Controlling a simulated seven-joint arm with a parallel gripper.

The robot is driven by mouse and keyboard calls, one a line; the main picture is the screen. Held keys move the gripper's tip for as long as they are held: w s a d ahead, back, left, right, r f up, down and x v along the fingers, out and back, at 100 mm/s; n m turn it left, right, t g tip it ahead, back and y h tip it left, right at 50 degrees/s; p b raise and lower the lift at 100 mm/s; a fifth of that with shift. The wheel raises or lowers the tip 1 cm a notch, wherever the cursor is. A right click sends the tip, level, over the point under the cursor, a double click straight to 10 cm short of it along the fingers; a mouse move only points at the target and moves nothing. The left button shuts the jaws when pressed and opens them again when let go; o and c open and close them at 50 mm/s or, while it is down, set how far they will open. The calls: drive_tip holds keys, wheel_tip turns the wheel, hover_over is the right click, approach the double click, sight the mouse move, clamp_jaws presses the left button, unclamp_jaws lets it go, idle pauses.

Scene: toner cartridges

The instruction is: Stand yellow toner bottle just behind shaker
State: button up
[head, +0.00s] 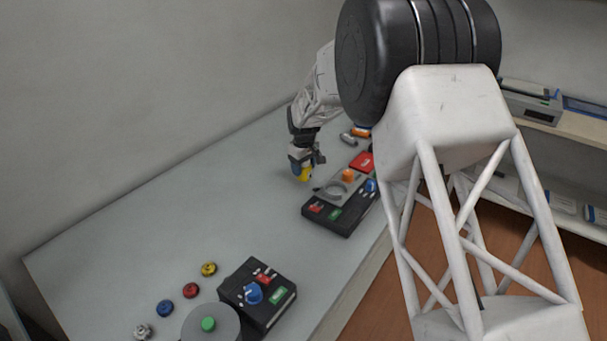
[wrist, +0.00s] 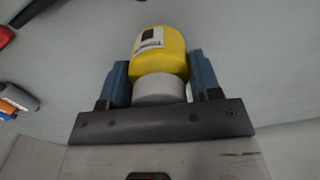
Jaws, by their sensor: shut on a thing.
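The yellow toner bottle (wrist: 158,52) has a white cap (wrist: 159,88) and a white label with a dark mark. In the wrist view it sits between the two blue fingers of my gripper (wrist: 160,78), cap towards the palm. In the head view my gripper (head: 302,162) holds the yellow bottle (head: 304,174) low over the grey table, beside a black unit with a grey plate (head: 326,190), which looks like the shaker. My gripper is shut on the bottle. Whether the bottle's base touches the table cannot be told.
An orange knob (head: 348,175) and a red block (head: 362,162) are at the black unit. A second black control box (head: 257,296) with a blue knob and a grey drum (head: 209,337) stand near the front. Several coloured knobs (head: 190,290) lie left of them. The table's left middle is clear.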

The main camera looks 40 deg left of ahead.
sight(303, 174)
drive_tip(key=shift+f, duration=1.55)
drive_tip(key=shift+f, duration=0.15)
drive_tip(key=o, duration=0.9)
drive_tip(key=shift+o, duration=0.2)
wheel_tip(303, 174, up, 12)
drive_tip(key=shift+r, duration=0.15)
